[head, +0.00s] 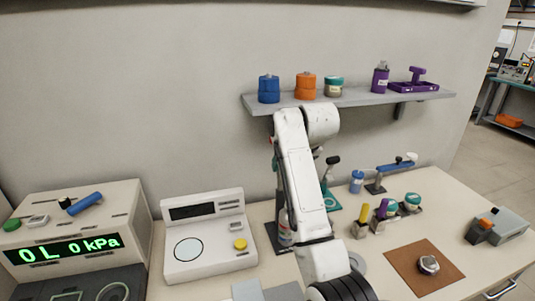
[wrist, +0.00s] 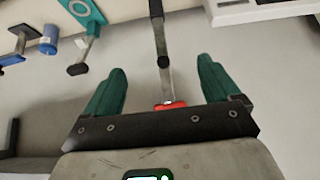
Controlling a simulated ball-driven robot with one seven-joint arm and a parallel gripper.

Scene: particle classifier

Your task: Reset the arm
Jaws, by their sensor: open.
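My arm rises from the bottom of the head view, bends near the shelf and hides most of its far end there. My gripper (wrist: 160,68) shows in the wrist view with two green fingers spread wide apart. Nothing is clamped between them. A thin upright rod with dark fittings (wrist: 158,35) and a red part (wrist: 170,105) shows in the gap between the fingers. I cannot tell how far it is from them.
A wall shelf (head: 430,97) with blue, orange and purple items is close to my elbow. On the bench are a white instrument (head: 207,238), a pressure display (head: 65,248), a brown mat (head: 412,255) and several small tools. A teal-based stand (wrist: 88,12) shows in the wrist view.

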